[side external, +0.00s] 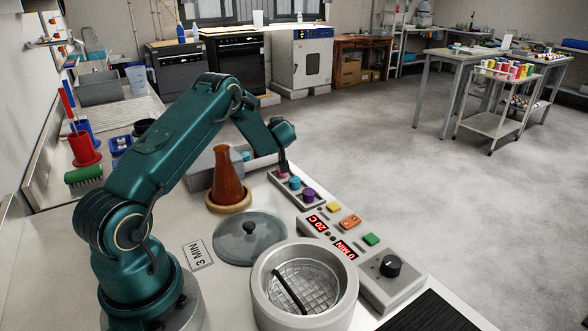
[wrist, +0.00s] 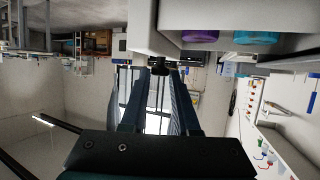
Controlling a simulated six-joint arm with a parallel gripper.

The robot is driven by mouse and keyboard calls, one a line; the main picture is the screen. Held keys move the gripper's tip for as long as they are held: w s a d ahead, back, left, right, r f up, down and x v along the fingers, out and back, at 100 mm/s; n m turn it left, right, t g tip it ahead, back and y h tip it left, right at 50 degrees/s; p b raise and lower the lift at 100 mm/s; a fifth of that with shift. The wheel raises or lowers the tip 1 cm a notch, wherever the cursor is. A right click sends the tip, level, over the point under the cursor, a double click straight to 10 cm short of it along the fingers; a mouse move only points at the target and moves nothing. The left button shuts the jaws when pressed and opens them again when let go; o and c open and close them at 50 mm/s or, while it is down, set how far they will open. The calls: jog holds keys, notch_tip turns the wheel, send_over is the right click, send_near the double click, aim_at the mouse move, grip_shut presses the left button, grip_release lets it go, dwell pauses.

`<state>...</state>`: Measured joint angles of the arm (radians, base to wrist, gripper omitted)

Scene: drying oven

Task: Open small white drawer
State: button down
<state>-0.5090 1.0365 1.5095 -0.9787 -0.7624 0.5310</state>
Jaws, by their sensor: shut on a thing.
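My gripper (side external: 284,168) reaches down at the unit's far end. In the wrist view the fingers (wrist: 160,72) converge on a small dark handle-like part (wrist: 160,63) at the pale body. My arm hides the contact in the side view; how far any drawer is out cannot be told.
An orange-brown flask (side external: 227,178) on a ring, a grey bin (side external: 200,178), a glass lid (side external: 250,237) and a round pot (side external: 272,310) stand nearby. A control panel (side external: 375,275) with red displays adjoins the unit. Open floor lies right of the bench.

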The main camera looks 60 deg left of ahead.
jog(key=shift+w+r, duration=0.1)
jog(key=shift+w, duration=0.1)
jog(key=c, duration=0.7)
grip_release()
jog(key=shift+v, duration=2.55)
